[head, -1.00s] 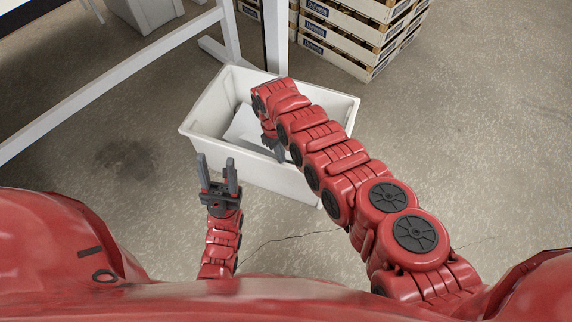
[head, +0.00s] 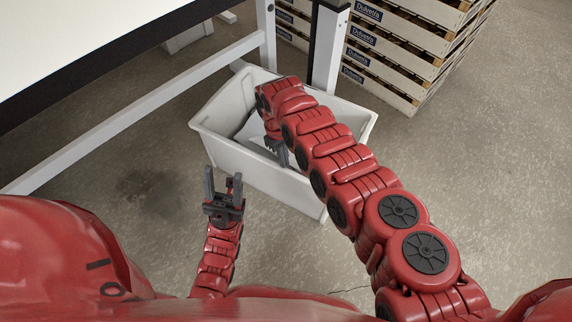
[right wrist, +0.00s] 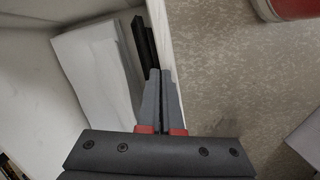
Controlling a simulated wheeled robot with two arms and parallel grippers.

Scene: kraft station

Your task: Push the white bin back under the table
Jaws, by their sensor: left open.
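The white bin (head: 358,110) stands on the floor in the middle of the head view, in front of the table's legs. It holds a white flat item (right wrist: 95,75) and a dark strip beside it. My right gripper (head: 279,158) reaches over the bin to its near wall. In the right wrist view, its fingers (right wrist: 163,85) are close together at the bin's rim, one on each side as far as I can tell. My left gripper (head: 223,183) is open and empty, in front of the bin's near left side. The table (head: 110,40) is at the upper left.
A white table leg (head: 325,55) rises just behind the bin, and a low crossbar (head: 140,112) runs to its left. Stacked wooden crates (head: 405,60) stand at the back right. The floor right of the bin is clear.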

